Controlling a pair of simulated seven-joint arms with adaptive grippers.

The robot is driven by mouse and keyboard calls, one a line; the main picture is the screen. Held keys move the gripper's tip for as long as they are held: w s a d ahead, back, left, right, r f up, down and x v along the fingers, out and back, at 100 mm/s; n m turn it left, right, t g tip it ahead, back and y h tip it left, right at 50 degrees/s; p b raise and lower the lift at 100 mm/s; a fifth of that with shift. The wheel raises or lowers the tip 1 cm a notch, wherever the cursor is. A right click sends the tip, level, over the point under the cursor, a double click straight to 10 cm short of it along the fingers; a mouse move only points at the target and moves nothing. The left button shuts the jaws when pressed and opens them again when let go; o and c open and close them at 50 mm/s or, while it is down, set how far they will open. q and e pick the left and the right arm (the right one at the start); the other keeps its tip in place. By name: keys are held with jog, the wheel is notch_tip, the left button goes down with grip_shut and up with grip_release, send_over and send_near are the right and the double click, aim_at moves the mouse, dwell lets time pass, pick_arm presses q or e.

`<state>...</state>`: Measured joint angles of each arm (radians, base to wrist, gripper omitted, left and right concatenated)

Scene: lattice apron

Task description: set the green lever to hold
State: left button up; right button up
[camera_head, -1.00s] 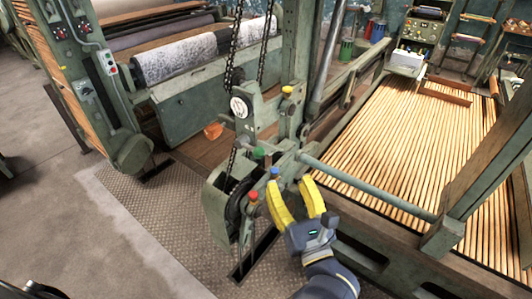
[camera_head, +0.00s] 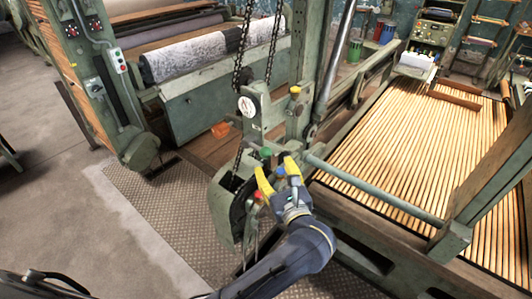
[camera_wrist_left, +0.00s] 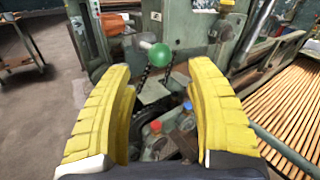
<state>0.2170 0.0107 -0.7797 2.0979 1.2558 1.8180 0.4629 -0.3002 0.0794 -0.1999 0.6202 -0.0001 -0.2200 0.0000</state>
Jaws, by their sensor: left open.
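My right gripper is not in view.
A blue knob (camera_wrist_left: 187,106) and a red knob (camera_wrist_left: 155,126) sit low between the fingers. A yellow knob (camera_head: 295,90) stands on the post behind. Chains (camera_head: 243,60) hang beside it. A long bar (camera_head: 370,187) runs right over the slatted bed (camera_head: 400,140).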

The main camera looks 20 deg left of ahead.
aim_at(268, 157)
pick_arm(q)
jog(key=x, duration=0.7)
jog(key=shift+w+a, duration=0.15)
jog(key=shift+w, duration=0.05)
jog(key=shift+o, duration=0.3)
grip_shut()
